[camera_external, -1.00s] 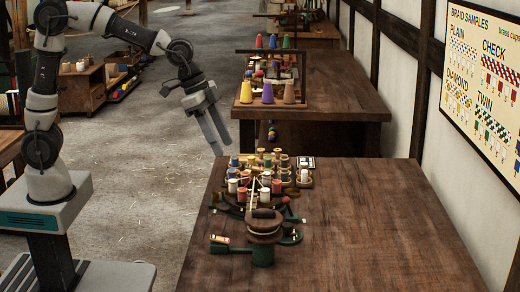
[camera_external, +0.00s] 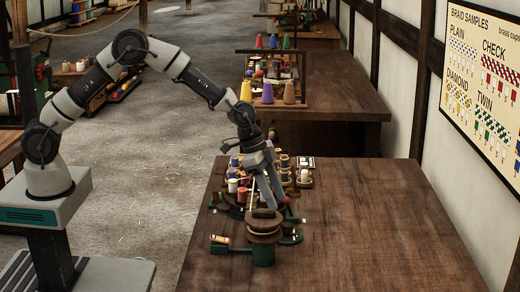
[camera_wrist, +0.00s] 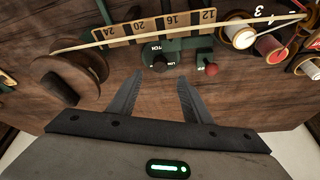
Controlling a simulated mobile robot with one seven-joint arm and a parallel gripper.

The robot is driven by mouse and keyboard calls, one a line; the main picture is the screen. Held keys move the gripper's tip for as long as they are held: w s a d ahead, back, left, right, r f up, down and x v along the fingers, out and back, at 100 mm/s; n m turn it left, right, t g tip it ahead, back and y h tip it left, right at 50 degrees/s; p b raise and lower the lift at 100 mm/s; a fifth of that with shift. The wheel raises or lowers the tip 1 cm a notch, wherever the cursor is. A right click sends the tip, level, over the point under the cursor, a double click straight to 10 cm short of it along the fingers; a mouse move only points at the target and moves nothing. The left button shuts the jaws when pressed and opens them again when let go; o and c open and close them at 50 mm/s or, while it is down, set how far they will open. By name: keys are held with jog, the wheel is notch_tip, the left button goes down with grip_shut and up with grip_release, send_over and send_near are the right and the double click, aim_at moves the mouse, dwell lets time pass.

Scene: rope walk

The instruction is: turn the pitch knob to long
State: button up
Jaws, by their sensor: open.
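The pitch knob (camera_wrist: 159,63) is a small black knob on a dark green housing (camera_wrist: 182,50), at upper middle in the wrist view. Lettering stands around it, too small to read surely, and I cannot tell which mark it points to. My gripper (camera_wrist: 160,78) is open and empty, its two fingertips apart just below the knob in the picture, one to either side. I see no contact. In the outside view my gripper (camera_external: 276,205) points down over the braiding machine, and I cannot make out the knob there.
A red-tipped lever (camera_wrist: 211,69) is right of the knob. A numbered scale strip (camera_wrist: 140,28) and taut cord lie beyond. A wooden reel (camera_wrist: 70,80) is at left, several thread bobbins (camera_wrist: 268,46) at right. The table's right side (camera_external: 380,230) is clear.

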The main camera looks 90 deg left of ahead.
aim_at(287, 225)
jog(key=x, duration=0.8)
jog(key=shift+c, duration=0.3)
